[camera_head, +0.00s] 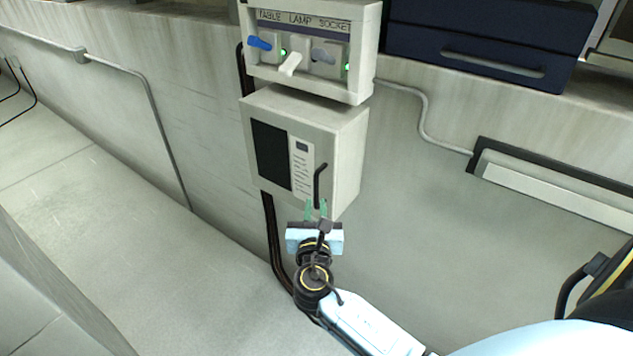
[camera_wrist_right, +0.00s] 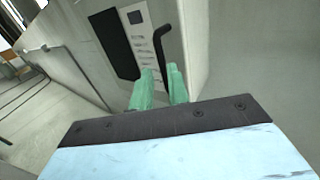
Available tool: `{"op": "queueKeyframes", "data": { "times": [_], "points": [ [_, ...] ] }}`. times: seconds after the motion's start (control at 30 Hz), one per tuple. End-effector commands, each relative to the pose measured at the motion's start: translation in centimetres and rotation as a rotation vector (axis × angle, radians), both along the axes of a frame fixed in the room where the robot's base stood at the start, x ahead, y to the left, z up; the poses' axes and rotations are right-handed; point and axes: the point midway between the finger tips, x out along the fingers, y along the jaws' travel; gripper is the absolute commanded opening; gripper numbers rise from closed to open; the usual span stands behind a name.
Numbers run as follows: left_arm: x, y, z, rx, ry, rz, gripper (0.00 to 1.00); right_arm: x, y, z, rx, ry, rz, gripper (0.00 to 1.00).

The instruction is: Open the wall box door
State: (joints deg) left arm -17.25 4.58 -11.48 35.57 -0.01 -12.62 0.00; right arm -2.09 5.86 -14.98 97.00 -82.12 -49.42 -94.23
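The wall box (camera_head: 345,160) is a grey-white cabinet on the wall in the middle of the head view. Its door (camera_head: 262,112) looks closed, with a dark panel (camera_head: 271,155), a printed label strip and a black bar handle (camera_head: 319,184) near its right edge. The handle also shows in the right wrist view (camera_wrist_right: 160,44). My right gripper (camera_head: 316,207) is at the lower end of the handle. My left gripper is not in view.
A switch panel (camera_head: 309,86) labelled table, lamp and socket is directly above the box. Dark cables run down the wall below it. A blue drawer unit (camera_head: 480,55) stands at the upper right, and a framed ledge (camera_head: 560,186) is right of the box.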

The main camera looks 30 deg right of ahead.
Motion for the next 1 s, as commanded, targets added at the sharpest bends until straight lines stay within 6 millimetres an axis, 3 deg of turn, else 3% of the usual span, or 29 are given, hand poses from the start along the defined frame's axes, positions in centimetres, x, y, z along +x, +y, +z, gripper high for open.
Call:
{"op": "queueKeyframes", "data": {
  "times": [0.2, 0.4, 0.87, 1.0],
  "points": [
    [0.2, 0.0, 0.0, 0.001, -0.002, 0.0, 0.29, 4.1, -2.8, 0.1, 0.0, -0.001, -0.002, 0.17],
    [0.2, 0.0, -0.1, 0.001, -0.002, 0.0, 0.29, 6.5, -4.3, -0.1, 0.002, 0.0, 0.0, 0.17],
    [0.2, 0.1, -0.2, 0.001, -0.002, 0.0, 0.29, 7.5, -5.1, -0.1, 0.004, 0.001, 0.0, 0.17],
    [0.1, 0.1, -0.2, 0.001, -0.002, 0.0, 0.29, 7.5, -5.0, -0.1, 0.004, 0.001, 0.0, 0.0]
  ]
}}
